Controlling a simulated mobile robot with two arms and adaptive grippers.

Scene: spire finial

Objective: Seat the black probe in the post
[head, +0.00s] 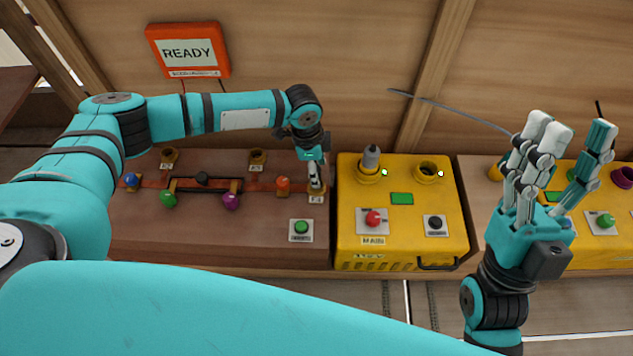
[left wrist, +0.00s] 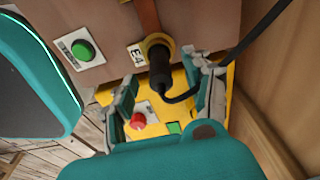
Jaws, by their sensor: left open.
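The black probe (left wrist: 160,72) shows in the left wrist view as a short dark cylinder with a black cable. Its end is at the brass collar of a post (left wrist: 156,42) beside a small white label, and it appears to stand in that collar. How deep it sits is hidden. My left gripper (left wrist: 163,88) is open, with one finger on each side of the probe and visible gaps. In the head view my left gripper (head: 316,184) is over the post (head: 317,195) at the brown bench's right end and hides most of the probe. My right gripper (head: 572,138) is open, empty and raised, fingers up.
The brown bench (head: 200,238) carries several coloured knobs and a green button (head: 301,228). A yellow box (head: 400,252) with a grey plug (head: 371,158), a red button and an empty socket (head: 428,170) stands close on the right. A READY sign (head: 188,52) hangs behind.

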